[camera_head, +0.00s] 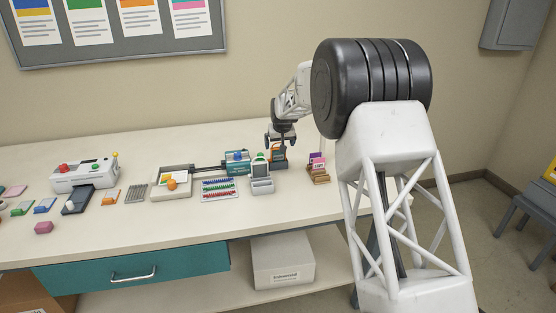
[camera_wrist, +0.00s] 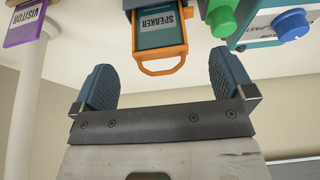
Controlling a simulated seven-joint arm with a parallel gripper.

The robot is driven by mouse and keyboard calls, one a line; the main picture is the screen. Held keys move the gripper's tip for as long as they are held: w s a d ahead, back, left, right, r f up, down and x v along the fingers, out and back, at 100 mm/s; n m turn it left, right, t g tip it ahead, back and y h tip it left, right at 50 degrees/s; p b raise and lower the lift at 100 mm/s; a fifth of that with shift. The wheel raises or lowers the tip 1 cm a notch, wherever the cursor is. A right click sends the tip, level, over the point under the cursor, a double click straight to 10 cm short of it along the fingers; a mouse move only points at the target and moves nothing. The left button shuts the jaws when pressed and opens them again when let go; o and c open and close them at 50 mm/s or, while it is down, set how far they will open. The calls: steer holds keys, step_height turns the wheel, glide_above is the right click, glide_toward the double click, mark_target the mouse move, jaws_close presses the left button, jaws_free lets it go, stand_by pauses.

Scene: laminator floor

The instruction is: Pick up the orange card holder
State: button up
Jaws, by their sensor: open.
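The orange card holder (camera_wrist: 147,70) is in the upper middle of the wrist view. It has an orange frame with a loop and a dark card reading "SPEAKER". In the head view the orange holder (camera_head: 277,149) shows small below my gripper, in a dark grey stand (camera_head: 280,163) on the bench. My gripper (camera_head: 281,138) is above it and partly covers it. In the wrist view my gripper (camera_wrist: 163,72) is open, with one blue-grey finger on each side of the holder's loop. Both fingers look clear of the holder. The contact depth cannot be told.
A purple "VISITOR" card (camera_wrist: 24,28) stands to the left in the wrist view. A green knob (camera_wrist: 222,18) and a blue knob (camera_wrist: 292,24) are close to the right. In the head view a wooden card rack (camera_head: 318,174) and a grey holder (camera_head: 262,186) flank the stand.

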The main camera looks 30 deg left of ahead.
mark_target(277, 158)
steer(key=shift+a+f, duration=0.1)
steer(key=shift+f, duration=0.15)
steer(key=shift+w+f, duration=0.1)
steer(key=shift+f, duration=0.05)
steer(key=shift+x, duration=2.45)
steer(key=shift+w, duration=0.1)
steer(key=shift+c, duration=0.5)
steer(key=c, duration=0.9)
